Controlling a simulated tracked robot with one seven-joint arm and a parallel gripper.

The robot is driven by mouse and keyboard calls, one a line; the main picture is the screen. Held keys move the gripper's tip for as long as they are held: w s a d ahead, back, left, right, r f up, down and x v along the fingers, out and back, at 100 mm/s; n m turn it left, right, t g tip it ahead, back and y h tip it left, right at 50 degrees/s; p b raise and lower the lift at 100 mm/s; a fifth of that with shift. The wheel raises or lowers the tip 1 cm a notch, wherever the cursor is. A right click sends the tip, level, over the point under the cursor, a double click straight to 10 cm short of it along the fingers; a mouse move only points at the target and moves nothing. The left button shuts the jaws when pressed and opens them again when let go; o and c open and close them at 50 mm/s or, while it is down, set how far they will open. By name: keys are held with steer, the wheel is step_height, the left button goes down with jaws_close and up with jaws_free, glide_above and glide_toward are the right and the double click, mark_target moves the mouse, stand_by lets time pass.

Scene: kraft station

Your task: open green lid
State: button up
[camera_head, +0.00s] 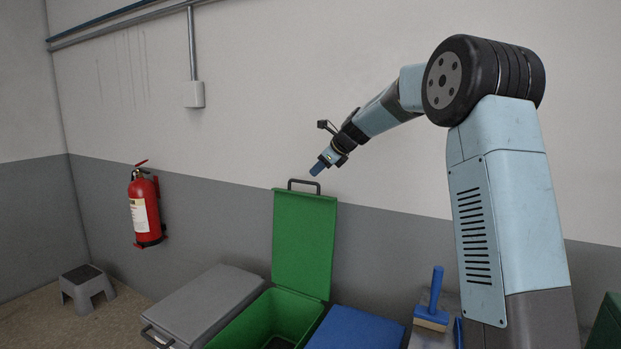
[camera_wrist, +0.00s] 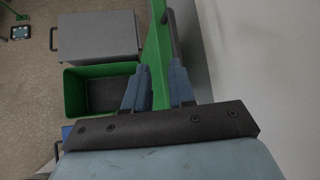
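The green lid (camera_head: 304,240) stands upright, swung up from the green bin (camera_head: 268,318), whose inside shows. The lid's dark handle (camera_head: 304,184) is at its top edge. My gripper (camera_head: 317,168) is just above and to the right of the handle, pointing down and left. In the wrist view, the lid (camera_wrist: 157,45) shows edge-on in the gap between the two spread fingers of my gripper (camera_wrist: 157,75). The fingers look open, with nothing gripped. The open green bin (camera_wrist: 102,90) also shows there, left of the fingers.
A grey-lidded bin (camera_head: 205,303) stands left of the green bin and a blue lid (camera_head: 355,330) right of it, both closed. A fire extinguisher (camera_head: 144,210) hangs on the wall behind. A grey step stool (camera_head: 87,286) is at the left.

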steer(key=shift+v, duration=1.35)
steer(key=s+d+r+n+h, duration=0.25)
steer(key=s+n, duration=0.35)
steer(key=s, duration=0.8)
steer(key=s+d+r+n+h, duration=0.1)
steer(key=s+d+n, duration=0.35)
steer(key=s, duration=0.95)
steer(key=s+d+f+n+h, duration=0.1)
steer(key=s+d+f+n, duration=0.1)
steer(key=s, duration=0.6)
steer(key=s+d+f+n+h, duration=0.1)
steer(key=s+f+n, duration=0.3)
steer(key=s+n, duration=0.2)
steer(key=s+d+f+n+g+h, duration=0.1)
steer(key=s+d+f+n, duration=0.1)
steer(key=s, duration=0.8)
steer(key=f+n, duration=0.1)
steer(key=n, duration=0.1)
steer(key=shift+s+d+f+n, duration=0.2)
steer(key=shift+d+n, duration=0.1)
steer(key=shift+n, duration=0.05)
